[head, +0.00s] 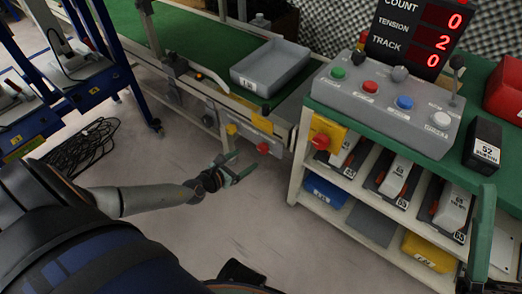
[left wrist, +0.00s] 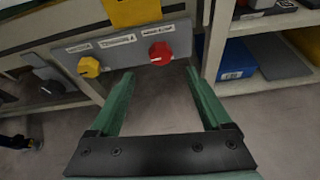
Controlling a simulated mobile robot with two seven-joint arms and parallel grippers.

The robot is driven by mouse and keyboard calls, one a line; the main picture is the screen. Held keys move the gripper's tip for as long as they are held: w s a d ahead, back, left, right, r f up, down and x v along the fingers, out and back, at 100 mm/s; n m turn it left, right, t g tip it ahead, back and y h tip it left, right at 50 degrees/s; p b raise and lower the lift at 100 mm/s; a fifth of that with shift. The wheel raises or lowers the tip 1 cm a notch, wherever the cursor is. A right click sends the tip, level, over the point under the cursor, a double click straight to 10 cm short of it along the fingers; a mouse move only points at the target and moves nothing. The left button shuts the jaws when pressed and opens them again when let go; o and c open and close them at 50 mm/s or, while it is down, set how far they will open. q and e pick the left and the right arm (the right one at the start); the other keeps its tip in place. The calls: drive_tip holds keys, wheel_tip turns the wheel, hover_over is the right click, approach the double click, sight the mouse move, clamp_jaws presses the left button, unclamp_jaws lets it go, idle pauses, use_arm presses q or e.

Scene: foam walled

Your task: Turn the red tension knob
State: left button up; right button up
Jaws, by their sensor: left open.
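The red knob (head: 263,148) sits on a grey plate on the front rail of the green-topped bench, right of a yellow knob (head: 231,129). My left gripper (head: 243,162) is open and empty, with its green fingers pointing toward the plate. In the left wrist view, the red knob (left wrist: 160,53) shows beyond and between the fingertips, apart from them. The yellow knob (left wrist: 89,67) lies left of the left finger. Labels above the knobs are too small to read surely. A green upright part at the lower right of the head view may be my right gripper; its jaws cannot be made out.
A shelf cart (head: 298,160) stands right of the knobs, with another red knob (head: 321,141) on a yellow box. On its top are a button console (head: 385,105) and a display (head: 415,30) reading 0, 2, 0. The floor before the knobs is clear; cables (head: 85,145) lie left.

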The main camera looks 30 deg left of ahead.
sight(261, 150)
use_arm(q)
drive_tip(key=b+x, duration=0.4)
drive_tip(key=x, duration=0.5)
drive_tip(key=shift+f, duration=0.2)
drive_tip(key=shift+w, duration=0.3)
clamp_jaws()
